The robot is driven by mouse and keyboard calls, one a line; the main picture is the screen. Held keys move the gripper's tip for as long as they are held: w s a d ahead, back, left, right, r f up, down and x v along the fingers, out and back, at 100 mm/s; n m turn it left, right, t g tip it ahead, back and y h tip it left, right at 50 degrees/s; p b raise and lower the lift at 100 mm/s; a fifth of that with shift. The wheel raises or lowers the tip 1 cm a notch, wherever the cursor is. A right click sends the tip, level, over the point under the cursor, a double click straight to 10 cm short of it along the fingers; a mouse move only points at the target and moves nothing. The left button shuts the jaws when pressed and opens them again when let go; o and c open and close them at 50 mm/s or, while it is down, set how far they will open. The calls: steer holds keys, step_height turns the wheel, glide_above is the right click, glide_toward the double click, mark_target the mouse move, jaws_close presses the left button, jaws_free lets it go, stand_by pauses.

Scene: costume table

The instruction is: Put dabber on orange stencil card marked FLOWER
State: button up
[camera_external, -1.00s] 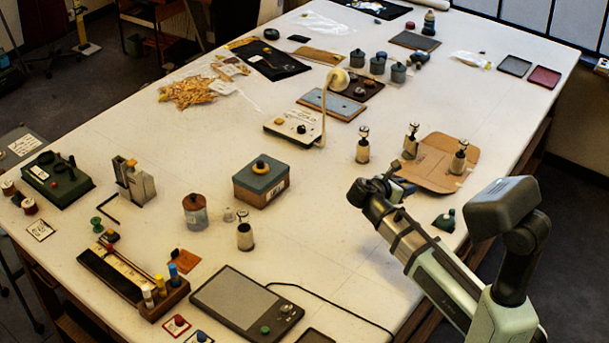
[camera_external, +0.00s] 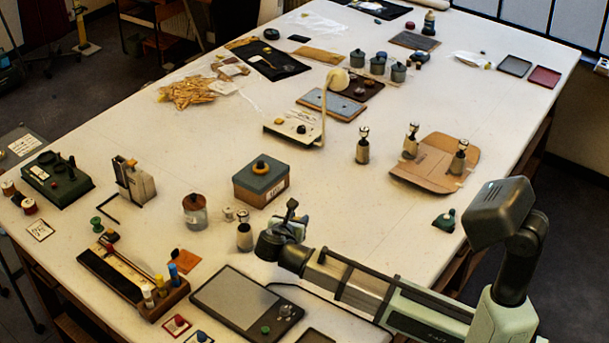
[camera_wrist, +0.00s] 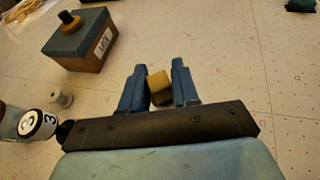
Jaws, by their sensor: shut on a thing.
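In the wrist view, my gripper (camera_wrist: 158,72) has its two blue fingers closed on a small block with a yellow top and darker brown lower part, which looks like the dabber (camera_wrist: 159,80). The fingers hide its sides. In the external view, my gripper's end is beside the blue-grey box, right of a capped bottle; its fingertips and the dabber cannot be made out there. An orange card (camera_external: 181,259) lies flat at the left, behind a wooden rack that partly covers it. Its marking is too small to read. My gripper is well to its right.
The wooden rack (camera_external: 130,283) with colored pegs and a grey tablet (camera_external: 235,296) lie in front. Bare table shows left of the jar.

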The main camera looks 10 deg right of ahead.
steer(key=s+a+n+y, duration=0.1)
steer(key=a+n+y, duration=0.1)
steer(key=a, duration=0.6)
steer(key=s+a+n+t+y, duration=0.1)
steer(key=a+y, duration=0.1)
steer(key=a, duration=0.5)
steer(key=shift+s+a+f+n, duration=0.25)
steer(key=shift+a+f+n, duration=0.05)
steer(key=shift+a+n, duration=0.1)
steer(key=a+n+y, duration=0.1)
steer(key=a, duration=0.2)
steer(key=w+a+n+y, duration=0.1)
steer(key=a+y, duration=0.1)
steer(key=a, duration=0.1)
steer(key=a+n+y, duration=0.1)
steer(key=a, duration=0.2)
steer(key=shift+w+a+r+n+y, duration=0.3)
steer(key=shift+w+a+r, duration=0.05)
steer(key=shift+a, duration=0.05)
jaws_close()
steer(key=r+n+g+y, duration=0.2)
steer(key=n+g+y, duration=0.1)
steer(key=n+y, duration=0.3)
glide_above(192, 266)
steer(key=shift+f, duration=5.1)
steer(key=shift+f, duration=0.15)
